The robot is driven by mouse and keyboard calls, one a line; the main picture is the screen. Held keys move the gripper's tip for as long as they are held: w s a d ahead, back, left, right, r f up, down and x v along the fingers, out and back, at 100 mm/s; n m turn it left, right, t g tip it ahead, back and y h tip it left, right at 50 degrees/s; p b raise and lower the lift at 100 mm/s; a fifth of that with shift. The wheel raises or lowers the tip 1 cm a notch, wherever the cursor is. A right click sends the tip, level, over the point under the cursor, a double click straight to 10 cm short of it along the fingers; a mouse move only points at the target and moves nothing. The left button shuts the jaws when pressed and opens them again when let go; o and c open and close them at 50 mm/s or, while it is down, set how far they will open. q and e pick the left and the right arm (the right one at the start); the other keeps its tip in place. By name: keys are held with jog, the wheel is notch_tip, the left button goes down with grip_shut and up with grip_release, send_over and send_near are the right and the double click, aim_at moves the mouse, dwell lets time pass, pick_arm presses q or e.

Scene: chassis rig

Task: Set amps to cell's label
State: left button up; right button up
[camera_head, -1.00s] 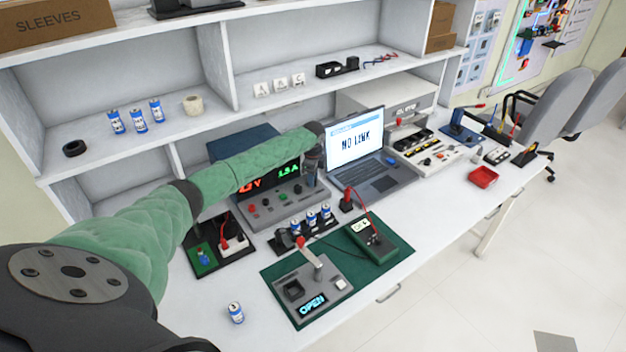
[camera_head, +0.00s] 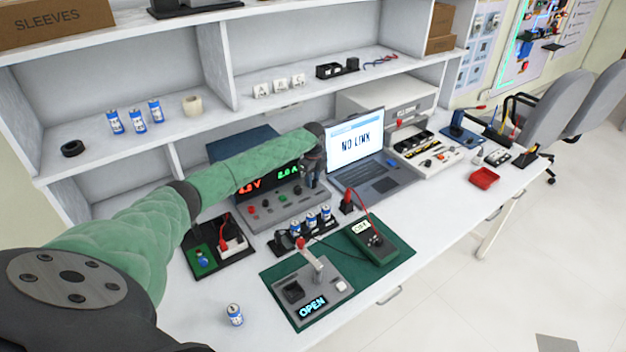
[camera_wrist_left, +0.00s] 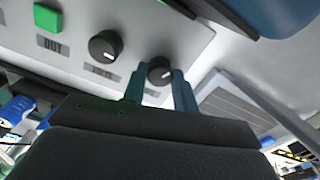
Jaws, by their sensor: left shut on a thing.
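The power supply (camera_head: 262,208) stands at the back of the bench with a red volts readout (camera_head: 250,187) and a green amps readout (camera_head: 288,172) that looks like 2.0 A. My left gripper (camera_head: 311,183) is at the right end of its panel. In the left wrist view my left gripper (camera_wrist_left: 160,88) is shut on the right-hand black knob (camera_wrist_left: 160,70), one finger on each side. Another black knob (camera_wrist_left: 105,46) and a green OUT button (camera_wrist_left: 48,18) are to its left. A loose blue-and-white cell (camera_head: 235,314) stands at the front left; its label is too small to read.
A laptop (camera_head: 356,145) reading NO LINK stands close right of the gripper. Several cells sit in a black holder (camera_head: 308,226). A green mat (camera_head: 275,283) carries a tester reading OPEN (camera_head: 322,287) and a green meter (camera_head: 372,242). Three cells (camera_head: 137,120) stand on the shelf.

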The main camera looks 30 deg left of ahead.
pick_arm(q)
jog(key=shift+r, duration=0.15)
jog(key=o, duration=1)
jog(key=shift+c, duration=0.2)
jog(key=shift+r, duration=0.1)
jog(key=shift+r+b, duration=0.3)
jog(key=shift+r, duration=0.05)
jog(key=shift+r+b, duration=0.95)
jog(key=shift+r, duration=2.45)
pick_arm(e)
notch_tip(320, 180, up, 7)
jog(key=a, duration=0.2)
jog(key=shift+w+f+g, duration=0.2)
jog(key=shift+w+g, duration=0.1)
jog(key=shift+w, duration=0.15)
pick_arm(q)
jog(key=shift+r, duration=0.1)
pick_arm(e)
jog(key=shift+f, duration=0.1)
